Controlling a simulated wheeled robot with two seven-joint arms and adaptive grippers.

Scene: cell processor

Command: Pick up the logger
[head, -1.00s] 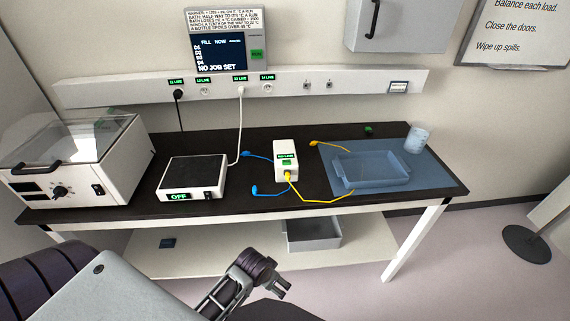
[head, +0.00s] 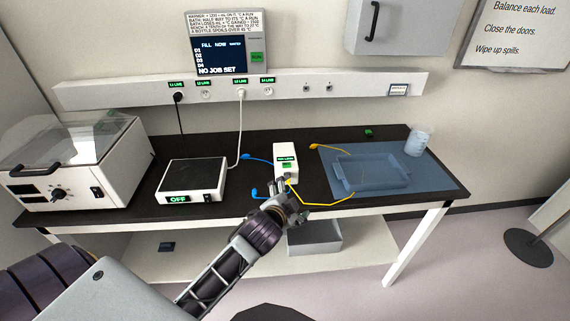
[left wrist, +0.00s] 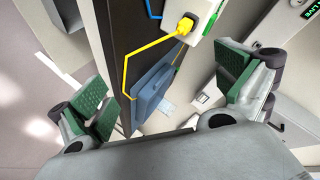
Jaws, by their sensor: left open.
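The logger is a small white box (head: 287,160) with a green-lit screen on the dark bench, and yellow and blue leads run from it. My left gripper (head: 287,190) is just in front of the logger's near end in the head view and partly hides it and its leads. In the left wrist view the logger (left wrist: 203,17) shows at the top with a yellow plug, beyond and between the open fingers of my left gripper (left wrist: 165,95). The fingers are apart and nothing is between their pads. My right gripper is not in view.
A hotplate-like box (head: 191,180) reading OFF and a lidded machine (head: 80,165) stand to the left. A blue mat (head: 440,178) with a clear tray (head: 372,174) and a beaker (head: 418,141) lies to the right. A grey bin (head: 315,238) sits on the lower shelf.

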